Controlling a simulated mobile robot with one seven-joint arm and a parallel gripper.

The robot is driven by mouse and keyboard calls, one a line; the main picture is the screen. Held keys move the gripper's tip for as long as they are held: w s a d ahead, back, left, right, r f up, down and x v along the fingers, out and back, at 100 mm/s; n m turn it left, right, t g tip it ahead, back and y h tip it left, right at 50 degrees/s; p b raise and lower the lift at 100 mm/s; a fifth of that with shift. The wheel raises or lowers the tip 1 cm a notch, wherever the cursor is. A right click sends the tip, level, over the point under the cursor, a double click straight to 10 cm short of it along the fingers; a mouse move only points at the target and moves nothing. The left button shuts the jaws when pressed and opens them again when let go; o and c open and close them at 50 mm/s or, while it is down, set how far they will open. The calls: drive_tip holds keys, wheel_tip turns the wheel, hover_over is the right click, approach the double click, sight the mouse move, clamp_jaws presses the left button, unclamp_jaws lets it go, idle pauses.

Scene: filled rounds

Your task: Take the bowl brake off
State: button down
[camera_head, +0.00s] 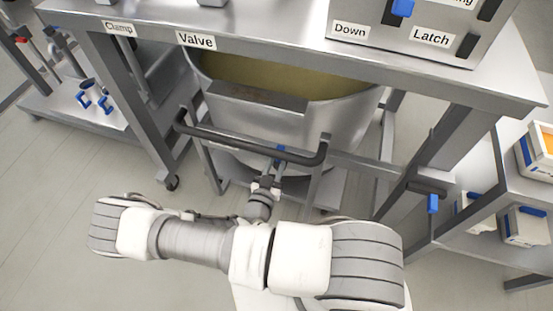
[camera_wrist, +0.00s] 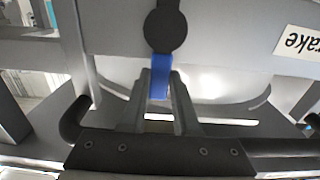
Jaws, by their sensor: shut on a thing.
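The bowl brake is a blue lever on a dark round pivot; it shows in the wrist view (camera_wrist: 160,68), beside an upside-down label whose readable part is "rake" (camera_wrist: 297,43). In the head view my gripper (camera_head: 274,170) is at the black push bar. The steel bowl (camera_head: 290,125) stands behind, holding a yellowish filling. The lever's end between the fingers is partly hidden.
A black push bar (camera_head: 240,146) runs in front of the bowl, close to my wrist. A steel bench (camera_head: 285,60) with "Valve" and "Latch" labels stands above. Another blue lever (camera_head: 433,204) hangs at right, near shelves with boxes (camera_head: 525,226). The floor at left is clear.

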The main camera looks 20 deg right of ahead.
idle(0.3)
drive_tip(key=c, duration=0.6)
unclamp_jaws()
drive_tip(key=shift+c, duration=0.2)
